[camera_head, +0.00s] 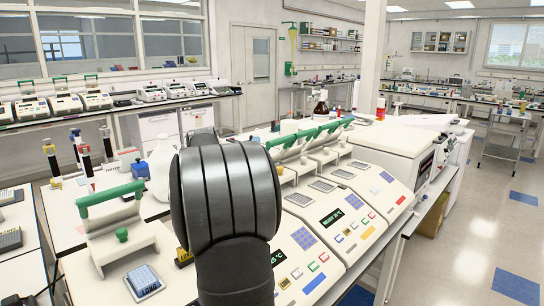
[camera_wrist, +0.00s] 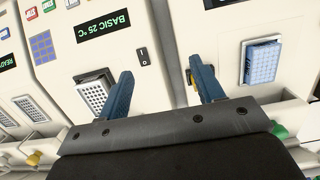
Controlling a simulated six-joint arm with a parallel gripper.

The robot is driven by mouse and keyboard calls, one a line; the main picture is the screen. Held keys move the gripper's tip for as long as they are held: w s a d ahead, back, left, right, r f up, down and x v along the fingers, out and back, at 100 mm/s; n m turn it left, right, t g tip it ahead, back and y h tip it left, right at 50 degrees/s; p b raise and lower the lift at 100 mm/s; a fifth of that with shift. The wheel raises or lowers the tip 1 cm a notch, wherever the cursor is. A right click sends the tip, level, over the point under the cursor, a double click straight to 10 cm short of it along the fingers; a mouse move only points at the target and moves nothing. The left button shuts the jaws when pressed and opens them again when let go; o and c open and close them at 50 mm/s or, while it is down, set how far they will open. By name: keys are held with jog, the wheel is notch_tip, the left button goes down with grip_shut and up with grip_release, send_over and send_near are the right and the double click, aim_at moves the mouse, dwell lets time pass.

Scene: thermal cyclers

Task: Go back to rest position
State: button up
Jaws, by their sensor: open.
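My gripper (camera_wrist: 163,70) shows in the wrist view with its two blue fingers spread apart and nothing between them. It hangs over the thermal cyclers, whose fronts appear upside down there. One cycler (camera_wrist: 95,45) with a "BASIC 25 °C" display has a grey well block near the left finger. A blue well plate (camera_wrist: 262,62) sits in a recess right of the fingers. In the head view my dark arm covers the middle and hides the gripper. The open cycler (camera_head: 120,245) with a green lid handle stands left of the arm, and more cyclers (camera_head: 385,190) stand right of it.
Pipettes (camera_head: 83,155) on stands and a white bottle (camera_head: 162,165) stand behind the open cycler. A brown bottle (camera_head: 321,104) stands behind the right-hand cyclers. A large white machine (camera_head: 400,150) stands at the bench's far end. The floor (camera_head: 490,225) on the right is clear.

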aim_at(137, 280)
jog(key=w+d+f+m+y, duration=0.1)
jog(key=w+d+f+m, duration=0.15)
jog(key=d+m, duration=0.95)
jog(key=s+a+n, duration=0.4)
jog(key=a, duration=0.5)
jog(key=s+a+n, duration=0.3)
jog(key=a+n, duration=0.1)
jog(key=a, duration=0.6)
jog(key=shift+s+f+n+h, duration=0.3)
jog(key=shift+s+f+n, duration=0.05)
jog(key=shift+f+n, duration=0.05)
jog(key=shift+o, duration=0.5)
jog(key=o, duration=0.3)
jog(key=shift+a, duration=0.15)
jog(key=o, duration=0.5)
jog(key=s+a+r+n, duration=0.1)
jog(key=a, duration=0.3)
jog(key=s+a+r+n, duration=0.1)
jog(key=a, duration=0.3)
jog(key=s+a+r+n+t, duration=0.1)
jog(key=a, duration=0.3)
jog(key=shift+s+a+r, duration=0.1)
jog(key=shift+s+r, duration=0.2)
jog(key=shift+s, duration=0.05)
jog(key=shift+c, duration=0.2)
jog(key=shift+y, duration=0.4)
jog(key=f, duration=0.9)
jog(key=shift+s+a+f, duration=0.15)
jog(key=shift+a+f, duration=0.25)
